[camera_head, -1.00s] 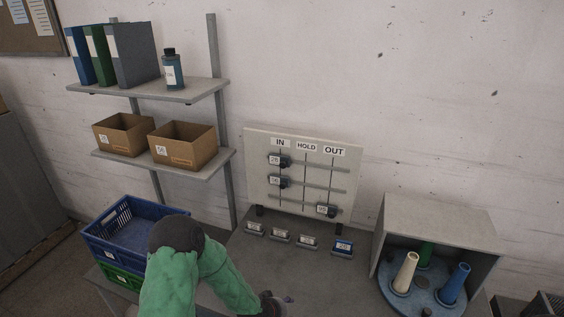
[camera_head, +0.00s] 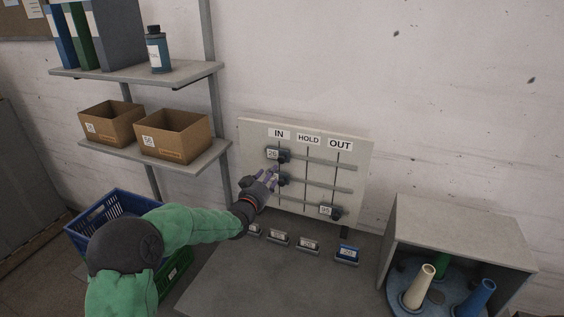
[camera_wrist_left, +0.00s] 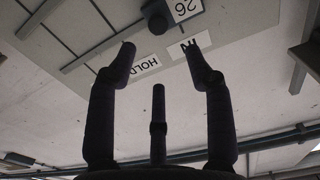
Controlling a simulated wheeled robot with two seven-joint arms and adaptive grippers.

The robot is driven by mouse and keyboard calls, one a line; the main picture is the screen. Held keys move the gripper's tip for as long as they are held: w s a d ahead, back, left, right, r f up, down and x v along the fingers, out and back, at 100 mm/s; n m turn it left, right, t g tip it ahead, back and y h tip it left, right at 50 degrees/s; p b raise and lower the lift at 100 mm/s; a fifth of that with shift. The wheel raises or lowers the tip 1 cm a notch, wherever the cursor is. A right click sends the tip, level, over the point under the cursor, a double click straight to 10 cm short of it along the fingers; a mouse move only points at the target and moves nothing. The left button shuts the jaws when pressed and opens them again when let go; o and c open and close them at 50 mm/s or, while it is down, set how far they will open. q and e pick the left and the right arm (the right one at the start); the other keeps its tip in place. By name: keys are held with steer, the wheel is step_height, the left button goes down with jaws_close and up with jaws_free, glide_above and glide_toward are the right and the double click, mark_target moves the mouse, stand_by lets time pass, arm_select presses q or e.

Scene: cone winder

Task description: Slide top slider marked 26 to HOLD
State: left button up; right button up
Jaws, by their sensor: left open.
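The white slider board (camera_head: 322,168) stands at the back of the table with columns labelled IN, HOLD and OUT. The top slider marked 26 (camera_head: 277,154) sits at IN on the upper rail; it also shows in the left wrist view (camera_wrist_left: 180,11). My left gripper (camera_head: 272,177) is open in front of the board, just below slider 26, over the middle slider, whose label it hides. In the left wrist view its fingers (camera_wrist_left: 157,65) are apart with nothing between them. The bottom slider (camera_head: 330,211) sits at OUT. My right gripper is not in view.
Small numbered blocks stand in a row below the board, including a blue one (camera_head: 347,254). A grey open box (camera_head: 462,232) with coloured cones is at the right. A blue crate (camera_head: 118,204) and shelves with cardboard boxes (camera_head: 173,137) are at the left.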

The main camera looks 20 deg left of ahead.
mark_target(281, 160)
arm_select(q)
steer(key=w, duration=1)
steer(key=shift+w+a+p, duration=0.15)
steer(key=shift+a+p, duration=0.1)
steer(key=shift+p, duration=0.1)
jaws_close()
